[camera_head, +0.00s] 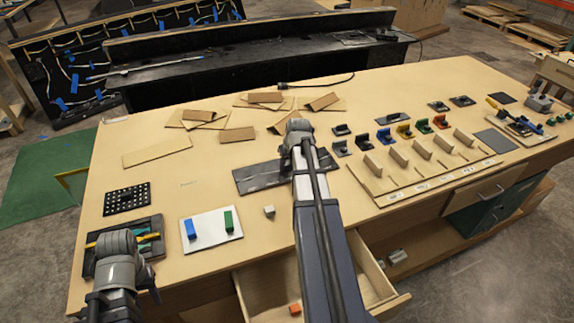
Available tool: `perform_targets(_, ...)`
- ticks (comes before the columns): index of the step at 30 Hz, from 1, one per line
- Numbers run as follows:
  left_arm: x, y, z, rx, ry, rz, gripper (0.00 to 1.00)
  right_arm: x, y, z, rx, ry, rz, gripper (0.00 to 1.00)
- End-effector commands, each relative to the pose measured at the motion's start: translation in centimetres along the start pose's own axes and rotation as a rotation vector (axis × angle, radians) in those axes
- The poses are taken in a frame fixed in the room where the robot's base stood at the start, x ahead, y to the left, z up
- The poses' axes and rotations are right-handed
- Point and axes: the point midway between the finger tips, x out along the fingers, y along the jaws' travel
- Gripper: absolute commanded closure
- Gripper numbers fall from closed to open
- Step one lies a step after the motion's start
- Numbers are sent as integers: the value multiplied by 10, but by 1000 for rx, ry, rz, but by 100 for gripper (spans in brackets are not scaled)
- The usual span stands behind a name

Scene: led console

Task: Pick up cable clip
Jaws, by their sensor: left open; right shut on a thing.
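Several small bracket-shaped pieces, possibly cable clips, stand in a row on the right half of the table: blue (385,137), orange (404,131), green (423,125) and red (440,121), with black ones near them. I cannot tell which is the cable clip.
A white plate (212,241) bears a blue and a green block. A small grey cube (269,211) lies beside it. Cardboard pieces (157,151) lie at the back. A wooden divider rack (378,190) stands right of my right arm. An open drawer (262,291) juts out in front.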

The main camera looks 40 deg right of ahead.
Motion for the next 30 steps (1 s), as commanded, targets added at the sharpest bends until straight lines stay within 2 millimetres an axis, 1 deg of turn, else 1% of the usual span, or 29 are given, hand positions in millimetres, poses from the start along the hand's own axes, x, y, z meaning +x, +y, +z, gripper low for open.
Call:
perform_targets(5,-14,-1,1,0,0,0,55,-13,0,-5,0,0,0,100)
perform_targets(8,-25,-2,2,1,0,0,55,-24,0,-10,0,0,0,100)
perform_targets(18,-78,-7,5,0,0,0,55,-72,0,-30,0,0,0,100)
perform_targets(21,-90,-8,5,-3,0,1,55,-84,0,-35,0,0,0,100)
perform_targets(25,-98,-9,6,-6,0,1,55,-92,0,-38,0,0,0,100)
perform_targets(30,-99,-9,6,-7,0,2,55,-92,0,-38,0,0,0,100)
